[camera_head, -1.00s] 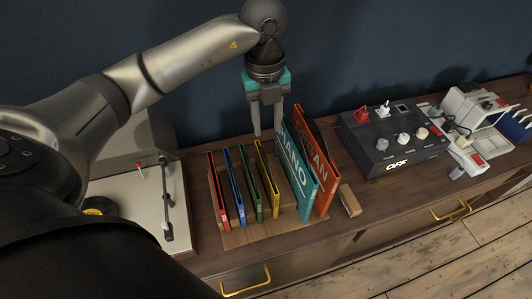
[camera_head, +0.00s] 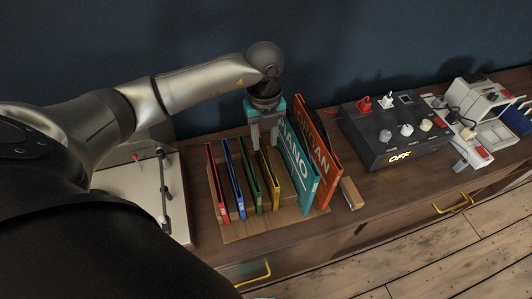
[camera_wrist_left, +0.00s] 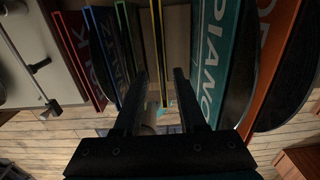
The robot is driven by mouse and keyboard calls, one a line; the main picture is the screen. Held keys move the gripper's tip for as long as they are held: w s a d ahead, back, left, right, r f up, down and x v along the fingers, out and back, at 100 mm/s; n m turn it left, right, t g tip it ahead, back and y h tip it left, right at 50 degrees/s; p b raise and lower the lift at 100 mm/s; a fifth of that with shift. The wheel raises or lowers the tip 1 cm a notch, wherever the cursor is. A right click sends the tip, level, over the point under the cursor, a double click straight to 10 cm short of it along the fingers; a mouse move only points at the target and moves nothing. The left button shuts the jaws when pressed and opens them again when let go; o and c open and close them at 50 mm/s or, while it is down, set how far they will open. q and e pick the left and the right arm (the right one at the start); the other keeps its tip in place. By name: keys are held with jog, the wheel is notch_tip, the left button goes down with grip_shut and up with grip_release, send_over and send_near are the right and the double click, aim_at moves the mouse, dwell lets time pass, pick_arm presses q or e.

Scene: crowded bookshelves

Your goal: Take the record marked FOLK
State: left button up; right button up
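The red-edged record (camera_head: 224,183) stands upright at the left end of a row in a wooden rack. In the left wrist view its cover (camera_wrist_left: 88,55) shows only the letters "LK"; the rest is hidden. My left gripper (camera_head: 265,146) points down at the yellow-edged record (camera_head: 269,180), right of the red, blue and green ones. In the left wrist view the fingers (camera_wrist_left: 160,78) are apart, with the yellow edge (camera_wrist_left: 157,45) between them. They hold nothing; I cannot tell if they touch it. My right gripper is not in view.
Blue (camera_head: 233,180) and green (camera_head: 250,177) records stand between the red and yellow ones. Taller PIANO (camera_head: 301,165) and ORGAN (camera_head: 320,150) records lean at the right. A turntable (camera_head: 140,200) is left of the rack, a black control box (camera_head: 395,135) right of it.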

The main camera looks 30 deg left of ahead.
aim_at(265, 147)
pick_arm(q)
notch_tip(265, 147, down, 4)
jog(key=shift+w+r, duration=0.1)
jog(key=shift+w, duration=0.05)
grip_shut()
dwell(0.3)
dwell(1.1)
